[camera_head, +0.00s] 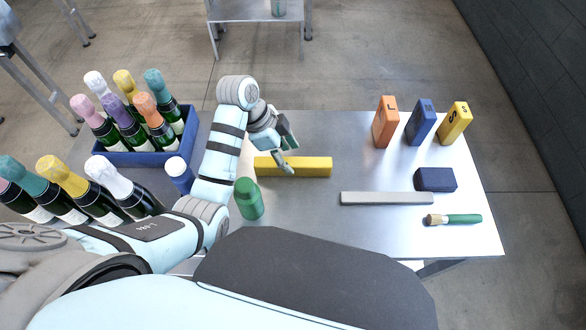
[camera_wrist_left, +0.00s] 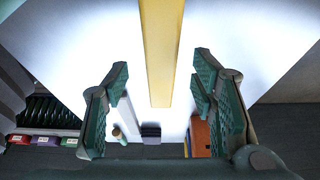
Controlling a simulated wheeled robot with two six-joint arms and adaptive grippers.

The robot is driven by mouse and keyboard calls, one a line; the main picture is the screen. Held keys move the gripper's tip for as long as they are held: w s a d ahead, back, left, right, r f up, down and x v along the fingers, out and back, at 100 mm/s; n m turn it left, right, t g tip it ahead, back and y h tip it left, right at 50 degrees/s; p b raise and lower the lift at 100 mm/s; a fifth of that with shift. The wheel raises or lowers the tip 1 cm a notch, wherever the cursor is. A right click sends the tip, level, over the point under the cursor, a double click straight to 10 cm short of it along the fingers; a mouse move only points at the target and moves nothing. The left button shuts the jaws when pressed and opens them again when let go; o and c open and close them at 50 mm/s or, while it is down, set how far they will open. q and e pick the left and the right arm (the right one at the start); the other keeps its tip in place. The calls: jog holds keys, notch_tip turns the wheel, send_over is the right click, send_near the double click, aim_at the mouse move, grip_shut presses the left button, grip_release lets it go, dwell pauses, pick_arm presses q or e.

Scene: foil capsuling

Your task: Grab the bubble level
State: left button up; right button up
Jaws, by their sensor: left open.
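The bubble level, a long yellow bar (camera_head: 310,167), lies flat on the metal table near its middle. In the left wrist view the yellow bar (camera_wrist_left: 161,50) runs from the top edge down between my fingers. My left gripper (camera_head: 285,160) is over the left part of the bar in the head view and hides a little of it. Its two green-padded fingers (camera_wrist_left: 160,88) are open, one on each side of the bar with a gap to it. My right gripper is not in view.
Orange (camera_head: 385,122), blue (camera_head: 420,122) and yellow (camera_head: 454,123) blocks stand at the back right. A grey bar (camera_head: 387,198), dark blue block (camera_head: 435,180) and green-handled brush (camera_head: 455,219) lie right. A blue crate (camera_head: 150,158) of bottles is left.

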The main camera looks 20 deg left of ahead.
aim_at(292, 161)
pick_arm(q)
jog(key=x, duration=0.4)
jog(key=shift+w+b, duration=0.1)
jog(key=shift+b, duration=0.3)
grip_shut()
